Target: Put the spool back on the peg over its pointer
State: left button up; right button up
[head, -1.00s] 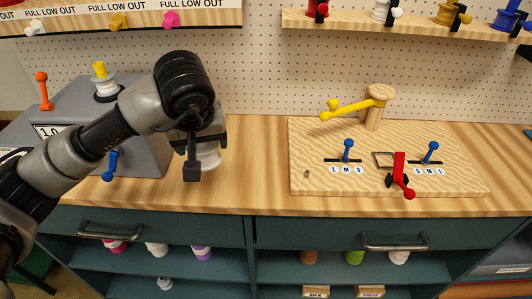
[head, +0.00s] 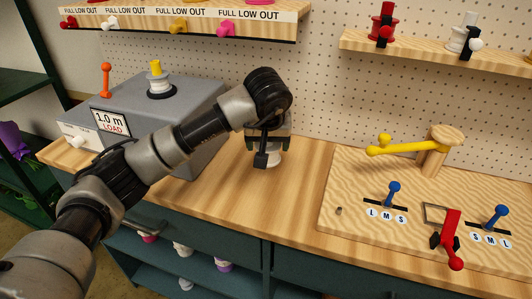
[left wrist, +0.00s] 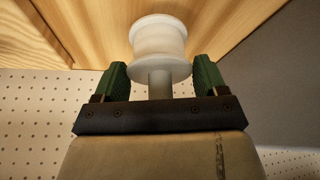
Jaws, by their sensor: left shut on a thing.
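My left gripper (head: 268,150) is shut on a white spool (head: 270,159) and hangs over the counter, right of the grey box. In the left wrist view, the spool (left wrist: 158,42) shows beyond the green fingertips, with a pale stem between them. At the upper left, a shelf (head: 190,27) carries repeated FULL LOW OUT labels and a row of pointers: red (head: 68,23), white (head: 108,23), yellow (head: 178,26) and pink (head: 225,30). The pegs above these pointers are out of the frame. My right gripper is not in view.
The grey box (head: 195,110) has a 1.0 m LOAD display (head: 109,122), an orange lever (head: 105,80) and a yellow-topped spindle (head: 157,80). A wooden board (head: 350,190) with levers stands at the right. Another shelf (head: 430,55) holds red and white spools. Bare counter (head: 235,200) lies between.

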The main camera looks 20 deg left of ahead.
pick_arm(q)
jog(key=shift+w+a+f, duration=0.2)
jog(key=shift+w+a, duration=0.05)
jog(key=shift+a, duration=0.05)
jog(key=shift+f, duration=2.1)
jog(key=shift+f, duration=0.2)
jog(key=o, duration=1)
jog(key=shift+r, duration=0.1)
